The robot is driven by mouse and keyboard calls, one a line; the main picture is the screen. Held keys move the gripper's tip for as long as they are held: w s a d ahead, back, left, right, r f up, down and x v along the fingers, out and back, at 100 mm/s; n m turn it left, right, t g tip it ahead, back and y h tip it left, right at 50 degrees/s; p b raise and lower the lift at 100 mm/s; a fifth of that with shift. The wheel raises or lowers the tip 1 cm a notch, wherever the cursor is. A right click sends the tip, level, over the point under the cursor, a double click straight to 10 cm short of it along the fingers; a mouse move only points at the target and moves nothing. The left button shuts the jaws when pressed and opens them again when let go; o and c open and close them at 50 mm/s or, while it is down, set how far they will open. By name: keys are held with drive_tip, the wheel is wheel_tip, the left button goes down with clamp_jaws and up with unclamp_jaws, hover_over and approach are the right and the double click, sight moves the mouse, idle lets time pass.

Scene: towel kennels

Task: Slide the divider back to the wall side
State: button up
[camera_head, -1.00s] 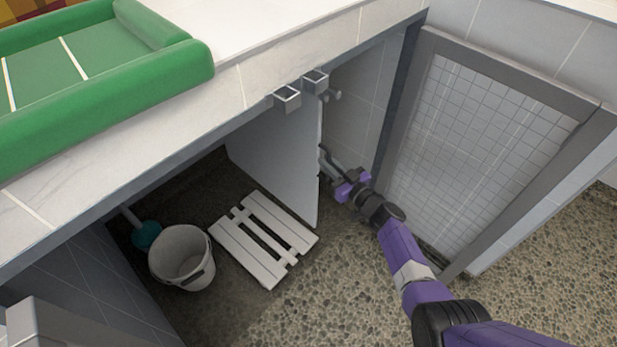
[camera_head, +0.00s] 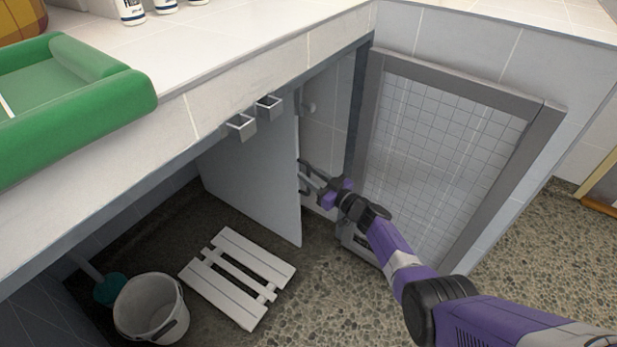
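The divider (camera_head: 255,190) is a plain grey upright panel under the white tiled counter. It stands behind the slatted board, with its near edge toward the opening. My gripper (camera_head: 306,177) is at the right side of this edge, beside the panel, at about mid-height. Its fingers point left at the panel. They are small and dark here, and I cannot tell whether they are closed on a handle or only next to it. The far wall side of the space behind the panel is partly hidden.
A white slatted board (camera_head: 226,296) and a white bucket (camera_head: 152,312) are on the pebbled floor at left. Two square metal brackets (camera_head: 241,126) jut from the counter front. Floor at lower middle is clear.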

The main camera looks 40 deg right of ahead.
drive_tip(key=shift+a, duration=0.2)
drive_tip(key=s+d+p, duration=0.1)
drive_tip(key=s+p, duration=0.2)
drive_tip(key=s, duration=0.4)
drive_tip(key=shift+s+p, duration=0.4)
